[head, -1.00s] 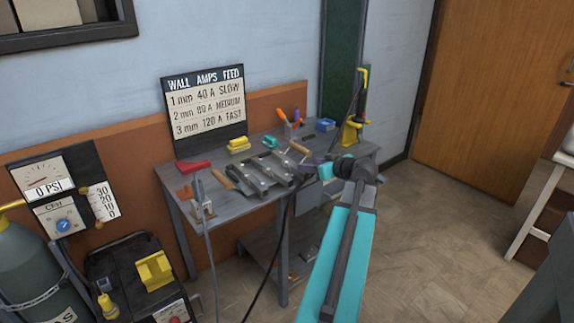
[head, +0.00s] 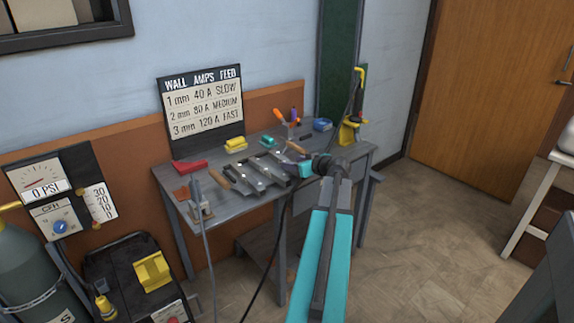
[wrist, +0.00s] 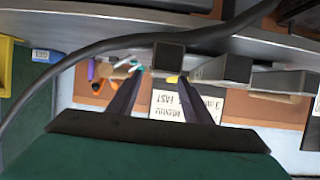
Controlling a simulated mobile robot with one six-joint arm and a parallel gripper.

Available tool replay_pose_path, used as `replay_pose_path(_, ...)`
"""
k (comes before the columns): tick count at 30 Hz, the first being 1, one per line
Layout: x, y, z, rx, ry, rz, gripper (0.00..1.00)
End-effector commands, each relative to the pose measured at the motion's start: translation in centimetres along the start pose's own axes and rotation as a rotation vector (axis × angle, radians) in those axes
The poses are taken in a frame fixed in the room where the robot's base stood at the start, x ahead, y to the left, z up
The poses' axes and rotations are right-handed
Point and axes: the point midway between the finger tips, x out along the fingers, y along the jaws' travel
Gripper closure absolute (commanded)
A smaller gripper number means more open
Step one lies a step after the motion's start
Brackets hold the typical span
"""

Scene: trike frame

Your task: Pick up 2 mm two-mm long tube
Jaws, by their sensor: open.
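Several grey steel tubes (head: 250,177) lie side by side on the workbench. Their markings are too small to read, so I cannot tell which is the 2 mm long tube. My gripper (head: 298,166) is at the right end of this group in the head view, its fingers partly hidden by my wrist. In the wrist view my gripper (wrist: 155,82) has its two dark fingers apart with nothing held. A square tube end (wrist: 168,56) shows just beyond the fingertips, between them. Another tube (wrist: 228,68) lies to its right. Contact with the fingers cannot be told.
The workbench (head: 165,178) also holds a red piece (head: 190,167), a yellow block (head: 235,144) and a cup of tools (head: 292,128). A dark cable (wrist: 130,42) crosses the wrist view near the tube ends. Floor (head: 430,220) to the right is clear.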

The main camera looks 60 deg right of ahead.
Motion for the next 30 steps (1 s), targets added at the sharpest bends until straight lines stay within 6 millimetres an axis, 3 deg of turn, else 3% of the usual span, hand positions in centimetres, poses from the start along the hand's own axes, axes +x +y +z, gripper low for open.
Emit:
replay_pose_path(11, 0.5, -0.1, 0.0, 0.0, 0.0, -0.002, 0.55)
replay_pose_path(24, 4.9, 0.0, -0.1, -0.001, -0.001, -0.003, 0.55)
replay_pose_path(30, 5.3, -0.1, 0.0, -0.001, 0.0, -0.002, 0.55)
